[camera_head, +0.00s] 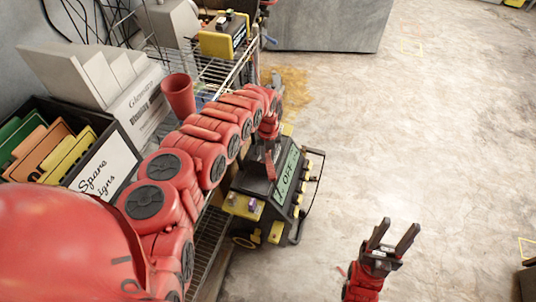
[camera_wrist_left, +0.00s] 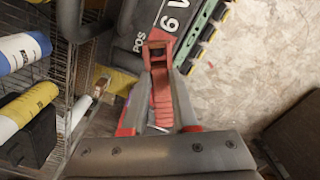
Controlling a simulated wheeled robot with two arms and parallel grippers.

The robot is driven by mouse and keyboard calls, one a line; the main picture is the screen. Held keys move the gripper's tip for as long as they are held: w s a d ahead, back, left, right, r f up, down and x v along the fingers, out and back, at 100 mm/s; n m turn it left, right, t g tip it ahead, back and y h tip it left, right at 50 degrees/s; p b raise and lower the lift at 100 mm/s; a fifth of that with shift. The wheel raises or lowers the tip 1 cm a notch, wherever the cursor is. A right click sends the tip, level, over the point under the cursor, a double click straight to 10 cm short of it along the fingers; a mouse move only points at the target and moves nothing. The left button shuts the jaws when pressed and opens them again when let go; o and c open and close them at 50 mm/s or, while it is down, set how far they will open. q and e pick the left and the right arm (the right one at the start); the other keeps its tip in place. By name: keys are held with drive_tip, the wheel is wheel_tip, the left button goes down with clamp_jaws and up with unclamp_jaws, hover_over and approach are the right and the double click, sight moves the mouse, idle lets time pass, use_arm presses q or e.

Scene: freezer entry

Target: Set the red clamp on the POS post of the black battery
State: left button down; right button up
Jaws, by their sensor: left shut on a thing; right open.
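My left gripper (camera_head: 268,143) points down over the black battery (camera_head: 255,181). It is shut on the red clamp (camera_wrist_left: 162,92), whose handle lies between the two fingers in the left wrist view. The clamp's front end (camera_wrist_left: 157,52) reaches beyond the fingertips, close to the white POS lettering on the battery (camera_wrist_left: 168,17). The POS post itself is hidden, so I cannot tell whether the clamp touches it. My right gripper (camera_head: 393,238) is open and empty above the floor at the lower right.
A wire shelf (camera_head: 209,236) runs along the left under my left arm. A black bin (camera_head: 87,125) labelled for spare signs, a red cup (camera_head: 178,95) and white boxes (camera_head: 135,103) stand at the left. A yellow-and-black unit (camera_head: 223,35) sits at the back.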

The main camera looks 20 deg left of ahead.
use_arm(q)
drive_tip(key=shift+f+b, duration=0.9)
drive_tip(key=shift+f, duration=0.2)
drive_tip(key=c, duration=0.6)
unclamp_jaws()
drive_tip(key=shift+r, duration=0.1)
wheel_tip(320, 180, up, 11)
wheel_tip(320, 180, up, 5)
hover_over(268, 156)
drive_tip(key=shift+s+r+p, duration=0.15)
drive_tip(key=shift+r+p, duration=0.2)
drive_tip(key=shift+r, duration=0.35)
